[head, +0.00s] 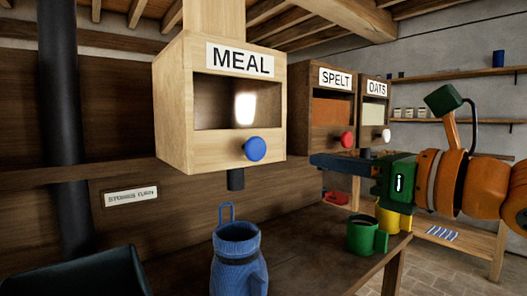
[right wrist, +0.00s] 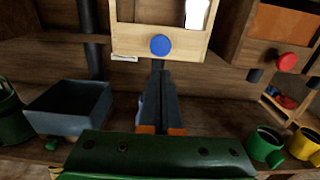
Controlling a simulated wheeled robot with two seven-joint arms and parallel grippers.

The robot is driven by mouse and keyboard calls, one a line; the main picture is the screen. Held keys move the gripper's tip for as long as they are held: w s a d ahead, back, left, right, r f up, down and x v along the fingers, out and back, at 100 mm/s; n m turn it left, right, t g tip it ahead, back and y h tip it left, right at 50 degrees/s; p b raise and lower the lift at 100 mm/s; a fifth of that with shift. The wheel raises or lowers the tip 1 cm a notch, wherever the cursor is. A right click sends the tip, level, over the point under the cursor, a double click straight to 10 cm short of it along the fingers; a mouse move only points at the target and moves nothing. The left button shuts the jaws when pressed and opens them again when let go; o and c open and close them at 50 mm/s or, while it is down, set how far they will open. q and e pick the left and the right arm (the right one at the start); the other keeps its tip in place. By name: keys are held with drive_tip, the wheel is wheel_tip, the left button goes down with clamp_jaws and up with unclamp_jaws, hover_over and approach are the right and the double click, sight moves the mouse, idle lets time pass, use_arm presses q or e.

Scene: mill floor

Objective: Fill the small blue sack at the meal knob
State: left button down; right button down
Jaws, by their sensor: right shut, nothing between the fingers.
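The meal bin (head: 170,120) is a pale wooden box with a MEAL label and a window. Its round blue knob (head: 255,149) is on the front, and a dark spout (head: 235,180) points down below. The small blue sack (head: 238,268) stands open-mouthed under the spout with a loop at its rim; its bottom is cut off. My right gripper (head: 314,160) is shut and empty, to the right of the knob and apart from it in the head view. In the right wrist view its fingers (right wrist: 161,70) point towards the blue knob (right wrist: 160,45). My left gripper is not in view.
Spelt (head: 333,80) and oats (head: 374,92) bins stand to the right, with red and white knobs. A green mug (head: 362,236) and a yellow mug (head: 394,220) stand on the bench right of the sack. A dark grey bin (right wrist: 68,108) shows left in the wrist view.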

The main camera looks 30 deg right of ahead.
drive_tip(key=p, duration=0.5)
approach(257, 150)
drive_tip(key=w+p, duration=0.4)
drive_tip(key=p, duration=0.1)
drive_tip(key=w+p, duration=0.2)
drive_tip(key=shift+a+r+p, duration=0.15)
drive_tip(key=shift+r+p, duration=0.2)
drive_tip(key=shift+r, duration=0.05)
drive_tip(key=shift+w+f, duration=0.15)
drive_tip(key=shift+w, duration=0.1)
drive_tip(key=shift+w+f, duration=0.15)
drive_tip(key=shift+f, duration=0.1)
